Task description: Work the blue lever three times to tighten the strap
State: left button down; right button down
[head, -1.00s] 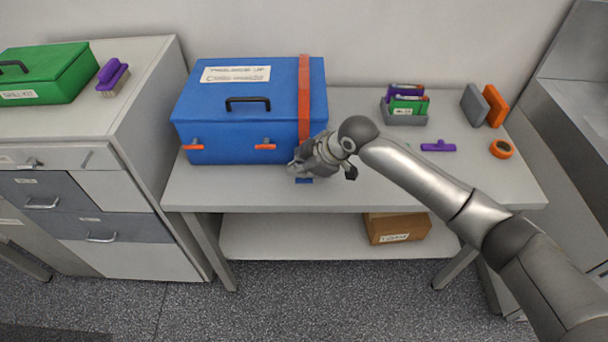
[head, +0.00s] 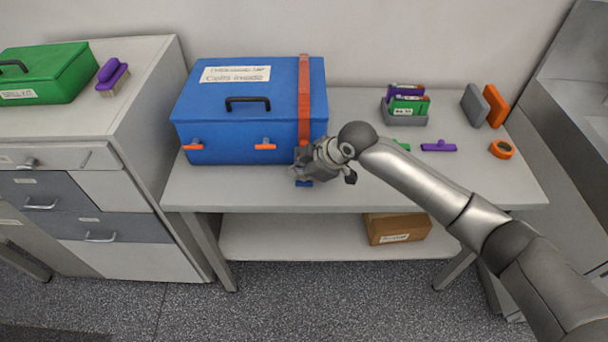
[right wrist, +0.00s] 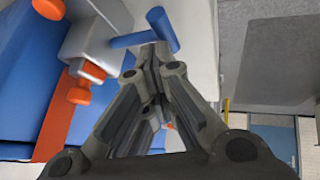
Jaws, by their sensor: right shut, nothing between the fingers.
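The blue case (head: 225,120) stands on the workbench with an orange strap (head: 304,95) running down over its right part. In the right wrist view the strap (right wrist: 55,125) leads to a grey ratchet body (right wrist: 93,42). The blue lever (right wrist: 147,36) sticks out from this body and ends in a crossbar. In the head view a small blue piece of it (head: 303,184) shows below my right gripper (head: 298,172). My right gripper is shut and empty; its fingertips (right wrist: 155,52) are right by the lever's crossbar. I cannot tell whether they touch. My left gripper is not in view.
A grey bin with coloured items (head: 405,118), a purple tool (head: 438,147), an orange tape roll (head: 502,149) and upright grey and orange blocks (head: 475,105) stand to the right. A cardboard box (head: 398,228) sits on the lower shelf. The bench front is mostly clear.

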jog(key=shift+s+f, duration=0.1)
jog(key=shift+f, duration=0.15)
jog(key=shift+r, duration=0.1)
jog(key=r+p, duration=0.1)
jog(key=w+r+p, duration=0.1)
jog(key=r+p, duration=0.1)
jog(key=shift+r, duration=0.2)
dwell(0.5)
jog(key=shift+r, duration=0.1)
jog(key=r+p, duration=0.2)
jog(key=w+r+p, duration=0.1)
jog(key=r, duration=0.1)
jog(key=shift+w+r+p, duration=0.15)
jog(key=shift+r+p, duration=0.15)
jog(key=shift+p, duration=0.05)
dwell(1.9)
